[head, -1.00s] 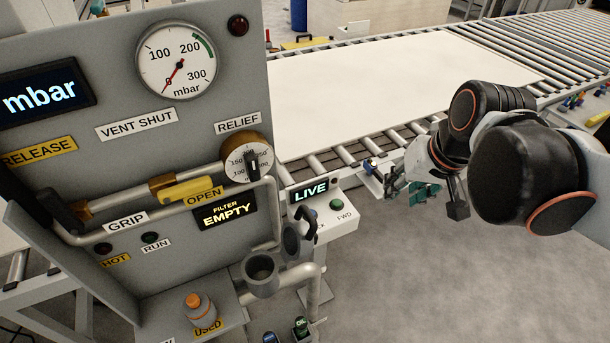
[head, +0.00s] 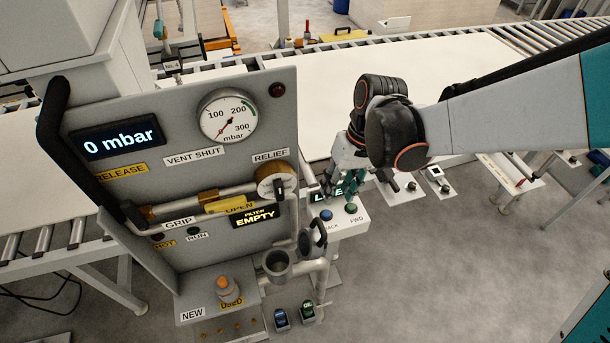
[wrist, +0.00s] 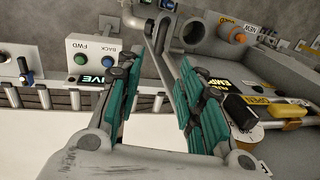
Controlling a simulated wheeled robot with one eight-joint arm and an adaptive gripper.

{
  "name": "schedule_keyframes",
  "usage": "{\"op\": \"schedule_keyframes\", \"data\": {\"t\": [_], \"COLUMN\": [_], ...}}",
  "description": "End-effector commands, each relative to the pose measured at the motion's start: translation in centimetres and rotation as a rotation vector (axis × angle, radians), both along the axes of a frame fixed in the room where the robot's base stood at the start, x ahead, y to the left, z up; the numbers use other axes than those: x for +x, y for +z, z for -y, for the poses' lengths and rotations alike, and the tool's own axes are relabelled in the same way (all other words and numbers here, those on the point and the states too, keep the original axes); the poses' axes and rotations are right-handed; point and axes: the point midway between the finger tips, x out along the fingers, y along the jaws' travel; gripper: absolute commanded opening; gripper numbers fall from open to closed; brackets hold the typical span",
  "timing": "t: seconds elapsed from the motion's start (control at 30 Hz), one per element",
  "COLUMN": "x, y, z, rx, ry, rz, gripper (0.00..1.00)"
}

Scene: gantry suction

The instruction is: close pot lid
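The pot (head: 276,266) is a small grey open-topped cup on the pipework at the panel's lower right. Its round grey lid (head: 305,243) stands swung up at the pot's right side, with a dark curved handle. My gripper (head: 351,184) is above and to the right of the lid, apart from it, near the LIVE control box. In the wrist view the teal fingers of my gripper (wrist: 156,85) are spread and empty. The pot's dark mouth (wrist: 194,32) shows beyond them, with the lid (wrist: 163,30) beside it, seen nearly edge-on.
The control box (head: 340,219) with blue and green buttons stands close below my gripper. The grey panel (head: 190,185) with its gauge, valves and pipes is at left. An orange-capped bottle (head: 228,289) stands on the shelf left of the pot. The conveyor lies behind.

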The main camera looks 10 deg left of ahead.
Motion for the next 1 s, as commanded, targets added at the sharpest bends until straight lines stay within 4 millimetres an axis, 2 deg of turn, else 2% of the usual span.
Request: {"op": "schedule_keyframes", "data": {"t": [0.17,0.5,0.7,0.83,1.0], "x": [-0.4,-1.1,-1.5,-1.6,-1.7], "y": [-2.1,-8.6,-11.8,-12.9,-13.5], "z": [-0.6,-1.8,-2.3,-2.6,-2.7], "rx": [-0.002,-0.002,-0.002,-0.002,-0.002], "ry": [0.018,0.016,0.015,0.013,0.013], "rz": [-0.001,-0.001,-0.001,-0.001,-0.001], "gripper": [0.35,0.35,0.35,0.35,0.35]}}
